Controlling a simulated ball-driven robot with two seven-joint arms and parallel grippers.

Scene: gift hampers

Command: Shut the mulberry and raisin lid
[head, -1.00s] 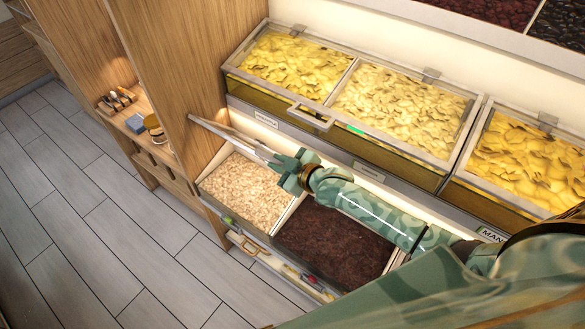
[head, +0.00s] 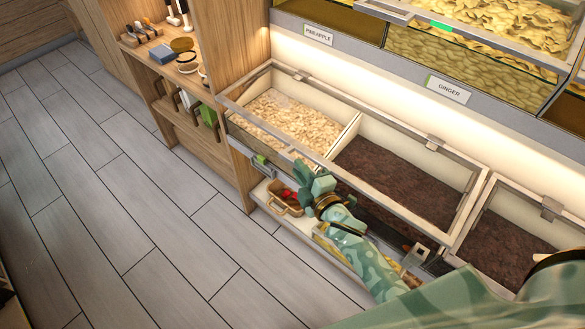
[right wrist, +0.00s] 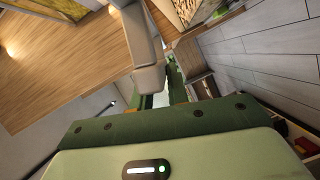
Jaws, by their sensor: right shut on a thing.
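The mulberry and raisin lid (head: 398,127) is a clear pane in a grey frame. In the head view it lies down over a bin with a pale compartment (head: 290,120) and a dark brown compartment (head: 405,176). I cannot tell whether its front edge fully touches the bin. My right gripper (head: 312,182) is at the lid's front edge, shut on its handle; the fingers hide most of the grip. In the right wrist view, a grey handle piece (right wrist: 148,80) shows at the fingers. My left gripper is out of view.
Bins labelled pineapple (head: 318,36) and ginger (head: 449,89) stand above and behind. Another dark-filled bin (head: 510,240) is at the right. A low shelf holds a small basket (head: 284,198) below the gripper. A wooden cabinet (head: 226,50) stands left; the floor (head: 130,190) is clear.

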